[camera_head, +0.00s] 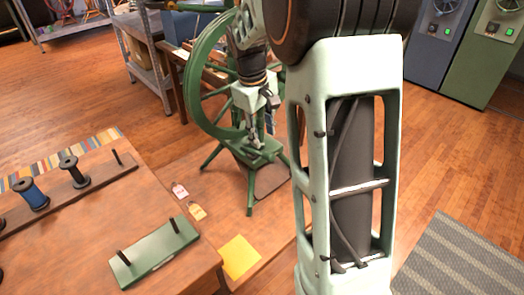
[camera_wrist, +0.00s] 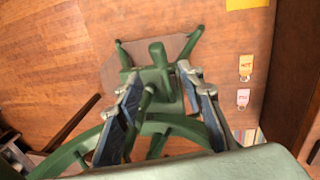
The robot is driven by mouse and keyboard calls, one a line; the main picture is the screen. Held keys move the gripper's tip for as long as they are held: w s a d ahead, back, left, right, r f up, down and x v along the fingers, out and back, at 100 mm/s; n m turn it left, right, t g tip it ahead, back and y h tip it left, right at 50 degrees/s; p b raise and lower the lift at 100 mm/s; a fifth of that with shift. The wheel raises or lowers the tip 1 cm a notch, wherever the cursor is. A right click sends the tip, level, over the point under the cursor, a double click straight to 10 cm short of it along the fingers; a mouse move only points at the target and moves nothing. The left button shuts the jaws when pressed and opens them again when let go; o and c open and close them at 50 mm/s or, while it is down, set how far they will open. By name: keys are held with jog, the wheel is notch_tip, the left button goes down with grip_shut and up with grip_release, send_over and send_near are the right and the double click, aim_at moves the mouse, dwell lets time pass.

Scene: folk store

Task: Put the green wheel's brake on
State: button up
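The green wheel (camera_head: 196,95) is a green spinning wheel standing in the middle of the head view, its large rim partly behind my arm. In the wrist view its rim (camera_wrist: 180,124) crosses the lower part, with a green base and upright post (camera_wrist: 158,55) above. My gripper (camera_head: 257,143) points down over the wheel's base. In the wrist view my gripper (camera_wrist: 160,75) has its two fingers apart, with a slim green rod (camera_wrist: 146,100) between them. Contact with the rod cannot be told. I cannot tell for certain which part is the brake.
A wooden table (camera_head: 90,225) at the left bears a blue spool (camera_head: 32,194), a dark spool (camera_head: 73,171) and a green plate with two pegs (camera_head: 155,252). Tags and a yellow sheet (camera_head: 239,257) lie near the wheel. A metal shelf (camera_head: 148,60) stands behind.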

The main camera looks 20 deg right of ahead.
aim_at(266, 153)
jog(key=f, duration=0.3)
jog(key=d+f+b, duration=0.1)
jog(key=f, duration=0.4)
jog(key=shift+w+d+f, duration=0.25)
jog(key=shift+w+f, duration=0.05)
jog(key=shift+w, duration=0.05)
grip_shut()
